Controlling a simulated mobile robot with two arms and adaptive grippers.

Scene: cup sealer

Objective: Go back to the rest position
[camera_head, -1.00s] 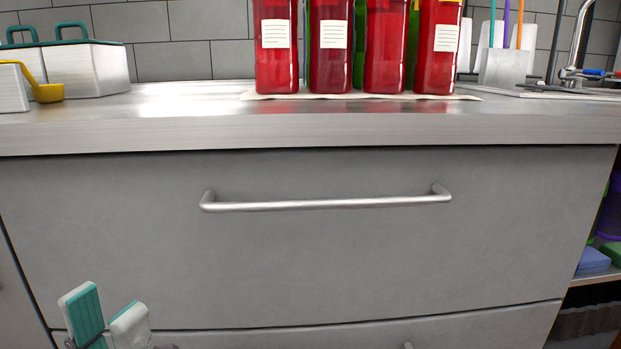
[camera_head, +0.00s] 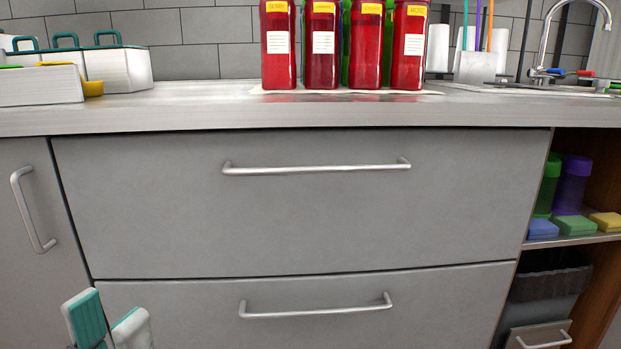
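My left gripper (camera_head: 108,318) shows at the bottom left of the head view, with two teal and white finger pads. Its fingers stand apart with a gap between them, and nothing shows between them. It is in front of the grey lower drawer (camera_head: 180,330), and I cannot tell its distance from it. My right gripper is outside the picture.
A counter (camera_head: 200,118) runs across above two shut drawers with bar handles. Red bottles (camera_head: 322,60) stand on it, with white containers (camera_head: 117,68) at left and a sink tap (camera_head: 545,45) at right. An open shelf (camera_head: 590,238) holds sponges and bottles.

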